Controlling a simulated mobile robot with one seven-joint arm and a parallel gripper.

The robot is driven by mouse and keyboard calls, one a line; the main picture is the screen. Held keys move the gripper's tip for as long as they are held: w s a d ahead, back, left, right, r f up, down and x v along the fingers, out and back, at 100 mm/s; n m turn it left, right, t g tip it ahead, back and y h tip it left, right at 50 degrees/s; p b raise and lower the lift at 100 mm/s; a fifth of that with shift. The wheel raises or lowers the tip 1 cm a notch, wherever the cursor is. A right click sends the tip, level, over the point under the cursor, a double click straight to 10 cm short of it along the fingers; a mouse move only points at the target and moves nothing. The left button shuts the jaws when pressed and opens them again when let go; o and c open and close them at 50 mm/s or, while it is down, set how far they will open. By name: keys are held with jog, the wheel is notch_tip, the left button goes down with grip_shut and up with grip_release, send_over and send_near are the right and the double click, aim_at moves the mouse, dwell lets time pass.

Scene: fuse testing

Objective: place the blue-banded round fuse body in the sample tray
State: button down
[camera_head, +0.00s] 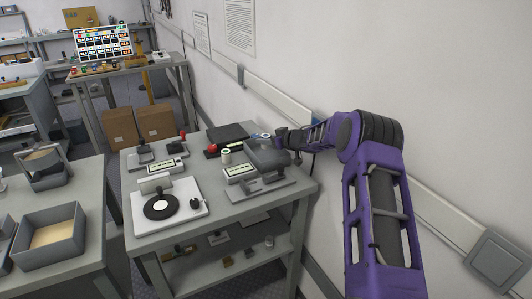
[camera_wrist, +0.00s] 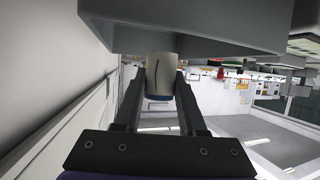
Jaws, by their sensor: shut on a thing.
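The round fuse body (camera_wrist: 161,72) is a pale cylinder with a blue band, between my two fingertips in the wrist view. My gripper (camera_wrist: 160,82) is shut on it. In the head view my gripper (camera_head: 277,136) is at the back right of the middle table, by the wall, just above a grey box (camera_head: 268,156). A small blue and white part, likely the fuse body (camera_head: 263,136), shows at its tip. A grey tray with a beige floor (camera_head: 50,250) stands on the left table; I cannot tell if it is the sample tray.
The middle table (camera_head: 140,235) holds a white unit with a black disc (camera_head: 160,206), meters (camera_head: 240,172), a pale upright cylinder (camera_head: 226,156) and a red knob (camera_head: 212,149). A dark flat panel (camera_head: 228,132) lies at the back. The wall is close behind my arm.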

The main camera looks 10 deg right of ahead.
aim_at(266, 157)
jog(key=shift+f+b, duration=0.3)
jog(key=shift+f, duration=1.85)
jog(key=shift+f, duration=0.2)
jog(key=shift+c, duration=2.4)
grip_release()
jog(key=shift+r, duration=0.15)
jog(key=shift+d+r, duration=0.1)
jog(key=v, duration=1.2)
